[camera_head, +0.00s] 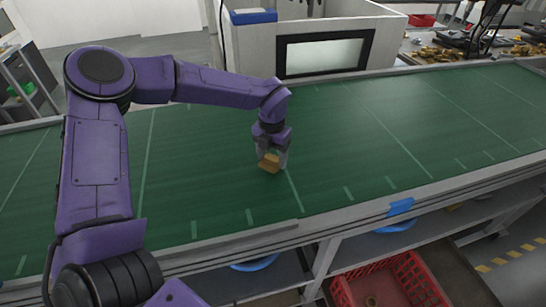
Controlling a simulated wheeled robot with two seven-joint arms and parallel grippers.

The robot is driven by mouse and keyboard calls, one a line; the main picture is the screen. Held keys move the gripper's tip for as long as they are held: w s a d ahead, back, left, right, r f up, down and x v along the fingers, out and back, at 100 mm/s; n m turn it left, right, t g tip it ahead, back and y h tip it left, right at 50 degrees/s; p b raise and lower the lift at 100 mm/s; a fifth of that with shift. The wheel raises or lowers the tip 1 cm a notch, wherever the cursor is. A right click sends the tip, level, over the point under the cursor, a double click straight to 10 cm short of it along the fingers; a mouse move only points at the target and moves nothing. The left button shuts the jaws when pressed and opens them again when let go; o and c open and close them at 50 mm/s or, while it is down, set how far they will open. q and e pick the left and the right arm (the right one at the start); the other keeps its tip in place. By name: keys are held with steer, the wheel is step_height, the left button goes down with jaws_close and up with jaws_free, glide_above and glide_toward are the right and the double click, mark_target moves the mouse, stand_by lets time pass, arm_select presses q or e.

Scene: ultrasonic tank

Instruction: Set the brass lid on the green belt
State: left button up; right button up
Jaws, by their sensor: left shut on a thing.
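The green belt (365,140) runs across the view from the left to the right edge, with pale cross lines on it. My left gripper (271,161) points down over the middle of the belt. It is shut on the brass lid (269,166), a small golden piece between its fingertips. The lid is at or just above the belt surface; I cannot tell whether it touches. The fingers hide part of the lid. My right gripper is not in view.
A white machine with a dark-framed window (324,53) stands behind the belt. Brass parts (440,54) lie on a table at the back right. A red crate (392,282) sits below the belt's front rail. The belt around the gripper is clear.

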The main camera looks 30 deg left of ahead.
mark_target(272, 158)
arm_select(q)
steer(key=shift+s+f, duration=0.25)
steer(key=shift+f, duration=0.4)
steer(key=shift+w+f, duration=0.1)
steer(key=shift+f, duration=0.25)
steer(key=shift+w+f, duration=0.2)
steer(key=shift+w, duration=0.1)
steer(key=o, duration=1.4)
steer(key=shift+c, duration=0.2)
steer(key=shift+s+d+r, duration=0.1)
steer(key=shift+s+r, duration=0.05)
steer(key=shift+s, duration=0.1)
steer(key=shift+w+r, duration=0.1)
step_height(272, 158, up, 12)
steer(key=b, duration=0.2)
